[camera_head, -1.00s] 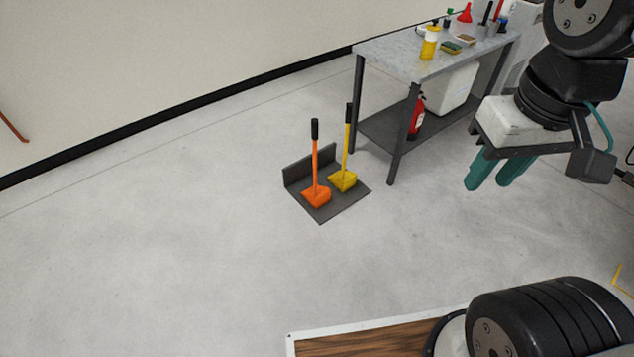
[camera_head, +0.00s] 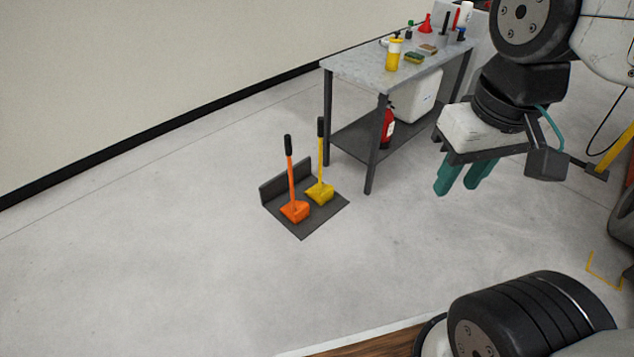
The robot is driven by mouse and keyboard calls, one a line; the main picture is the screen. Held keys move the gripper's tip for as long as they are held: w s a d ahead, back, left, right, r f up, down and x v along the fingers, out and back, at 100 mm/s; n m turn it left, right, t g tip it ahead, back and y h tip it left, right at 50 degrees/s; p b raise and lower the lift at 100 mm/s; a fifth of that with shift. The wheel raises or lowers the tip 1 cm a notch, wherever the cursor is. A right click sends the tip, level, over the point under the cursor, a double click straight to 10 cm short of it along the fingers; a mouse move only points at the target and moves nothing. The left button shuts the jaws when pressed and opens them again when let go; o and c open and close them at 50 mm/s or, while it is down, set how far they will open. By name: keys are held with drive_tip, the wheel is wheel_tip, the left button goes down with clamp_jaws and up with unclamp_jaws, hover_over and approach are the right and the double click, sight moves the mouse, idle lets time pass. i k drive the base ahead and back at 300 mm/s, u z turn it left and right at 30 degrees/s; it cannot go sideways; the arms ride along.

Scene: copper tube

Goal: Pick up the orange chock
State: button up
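The orange chock (camera_head: 295,211) is a wedge with an upright orange handle and a black grip. It stands on a dark grey floor tray (camera_head: 312,229) with a raised back edge. A yellow chock (camera_head: 320,192) of the same shape stands just to its right on the tray. My gripper (camera_head: 461,181) has teal fingers pointing down and hangs in the air at the right, well apart from the chocks. Two fingers show with a narrow gap at the tips and nothing between them.
A workbench (camera_head: 350,66) with bottles, a red funnel (camera_head: 425,24) and sponges stands behind and right of the tray. A red fire extinguisher (camera_head: 388,128) and a white container (camera_head: 415,97) are on its lower shelf. The floor left and in front is clear.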

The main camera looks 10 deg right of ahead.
sight(296, 211)
drive_tip(key=k, duration=0.65)
drive_tip(key=u, duration=0.5)
drive_tip(key=i, duration=0.6)
drive_tip(key=u, duration=0.5)
drive_tip(key=i, duration=0.65)
drive_tip(key=z, duration=0.55)
drive_tip(key=i, duration=0.7)
drive_tip(key=z, duration=0.65)
